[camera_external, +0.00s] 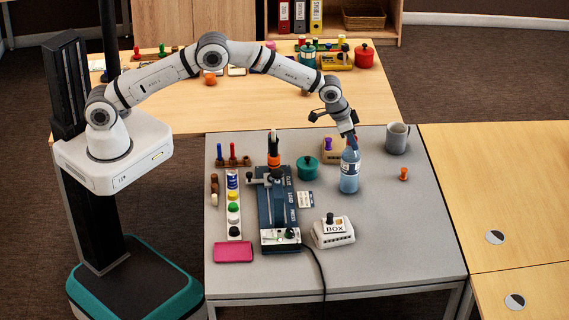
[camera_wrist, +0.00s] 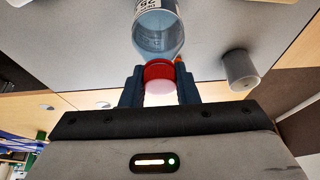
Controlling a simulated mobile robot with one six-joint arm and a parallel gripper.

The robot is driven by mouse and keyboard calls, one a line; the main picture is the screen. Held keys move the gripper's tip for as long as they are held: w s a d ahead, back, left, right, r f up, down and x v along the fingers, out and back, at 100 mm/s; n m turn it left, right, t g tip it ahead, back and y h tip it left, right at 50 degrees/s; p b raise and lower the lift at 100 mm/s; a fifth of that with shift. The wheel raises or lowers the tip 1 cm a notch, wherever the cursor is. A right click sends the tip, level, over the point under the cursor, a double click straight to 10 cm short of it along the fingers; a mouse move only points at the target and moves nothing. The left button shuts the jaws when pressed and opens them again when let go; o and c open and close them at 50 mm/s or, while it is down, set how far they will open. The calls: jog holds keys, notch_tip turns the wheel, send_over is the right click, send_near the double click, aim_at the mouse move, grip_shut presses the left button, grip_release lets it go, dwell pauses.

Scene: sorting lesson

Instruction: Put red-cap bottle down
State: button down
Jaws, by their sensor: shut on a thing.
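The red-cap bottle (camera_external: 349,175) is clear with bluish contents and a pale label. It is upright at the right of the grey table (camera_external: 400,235). My gripper (camera_external: 350,140) is above it, with the fingers at its neck. In the wrist view my gripper (camera_wrist: 159,76) is shut on the red cap of the bottle (camera_wrist: 157,32), one finger on each side. The cap is mostly hidden in the external view. I cannot tell whether the bottle's base touches the table.
A grey mug (camera_external: 397,139) stands behind right of the bottle, and a small orange peg (camera_external: 404,174) is to its right. A green pot (camera_external: 307,167) and a white box (camera_external: 333,232) are to its left and front. The table's front right is clear.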

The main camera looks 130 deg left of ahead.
jog(key=shift+s+d+f+b, duration=0.15)
jog(key=shift+f+b, duration=0.5)
jog(key=c, duration=1.1)
grip_release()
jog(key=shift+f, duration=0.15)
